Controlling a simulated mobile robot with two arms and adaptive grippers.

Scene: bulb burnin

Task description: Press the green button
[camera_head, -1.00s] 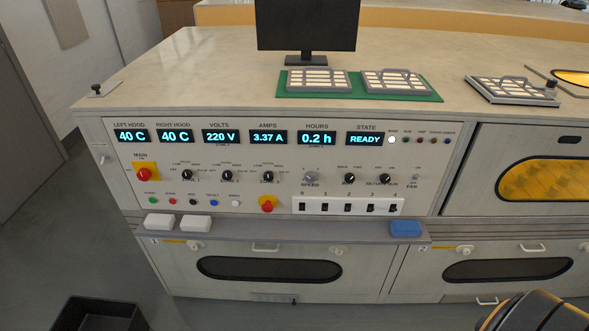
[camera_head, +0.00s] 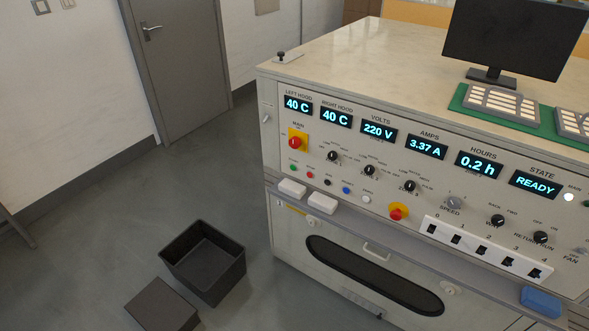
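The small green button (camera_head: 293,168) is at the left end of the row of small buttons on the cabinet's front panel, below the red main switch (camera_head: 296,142) on its yellow plate. A red button (camera_head: 310,175), a black button (camera_head: 328,182), a blue button (camera_head: 346,190) and a white button (camera_head: 367,198) follow to its right. The state display (camera_head: 535,185) reads READY. Neither of my grippers is in view, and nothing touches the green button.
A ledge below the panel holds two white blocks (camera_head: 292,188) and a blue block (camera_head: 541,301). A black open bin (camera_head: 203,262) and a dark box (camera_head: 161,305) stand on the floor at lower left. The floor left of the cabinet is otherwise clear. A grey door (camera_head: 180,65) is behind.

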